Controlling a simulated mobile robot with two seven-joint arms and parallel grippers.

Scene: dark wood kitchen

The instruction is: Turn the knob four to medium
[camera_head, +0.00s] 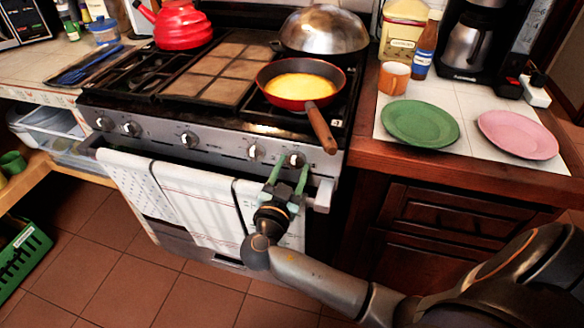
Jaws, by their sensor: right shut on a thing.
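The stove's front panel (222,146) carries a row of several round knobs. My right gripper (288,168) reaches up from below, its two green fingers around the rightmost knob (294,160), and is shut on it. This knob sits below the pan's wooden handle. Another knob (256,152) is just to its left, apart from the fingers. The knob's exact angle is too small to tell, and the fingers partly hide it. A small white label (336,123) lies at the cooktop's right front corner. My left gripper is not in view.
A red pan (266,90) with yellow food stands above the held knob, its wooden handle (321,130) jutting forward over the edge. Towels (198,200) hang on the oven rail under my gripper. A green plate (420,123) and pink plate (518,135) lie on the right counter.

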